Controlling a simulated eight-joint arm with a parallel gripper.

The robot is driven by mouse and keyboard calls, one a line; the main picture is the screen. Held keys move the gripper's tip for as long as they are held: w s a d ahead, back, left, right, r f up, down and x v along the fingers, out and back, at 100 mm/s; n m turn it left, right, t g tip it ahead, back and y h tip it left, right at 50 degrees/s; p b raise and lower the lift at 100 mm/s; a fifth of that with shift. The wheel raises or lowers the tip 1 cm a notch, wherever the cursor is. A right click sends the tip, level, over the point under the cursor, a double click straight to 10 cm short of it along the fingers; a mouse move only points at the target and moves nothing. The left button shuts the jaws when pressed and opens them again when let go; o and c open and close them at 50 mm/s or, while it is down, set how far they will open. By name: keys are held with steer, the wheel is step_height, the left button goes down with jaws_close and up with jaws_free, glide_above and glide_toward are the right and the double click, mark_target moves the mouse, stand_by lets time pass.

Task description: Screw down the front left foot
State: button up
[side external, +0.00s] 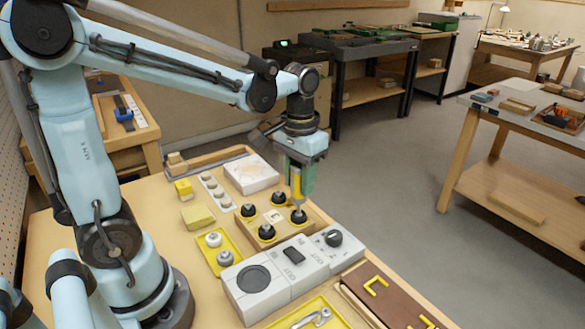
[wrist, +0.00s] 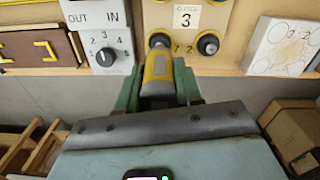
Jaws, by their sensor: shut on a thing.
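My gripper (side external: 298,180) is shut on a screwdriver with a yellow and grey handle (wrist: 157,72) and holds it upright, tip down. The wooden block (side external: 318,222) bears several black round feet with pale centres. The driver's tip is at the foot nearest the dial box (side external: 298,216), which also shows in the wrist view (wrist: 160,39); whether it touches cannot be told. Another foot (wrist: 208,44) is beside it, with small yellow labels between them. The other feet are at the block's left corner (side external: 248,210), back (side external: 278,198) and front (side external: 267,232).
A grey-white box with a black dial (side external: 333,238) stands close in front of the block. A white board (side external: 251,174) lies behind. The bench edge is close on the right.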

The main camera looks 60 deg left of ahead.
steer(key=shift+r, duration=2.95)
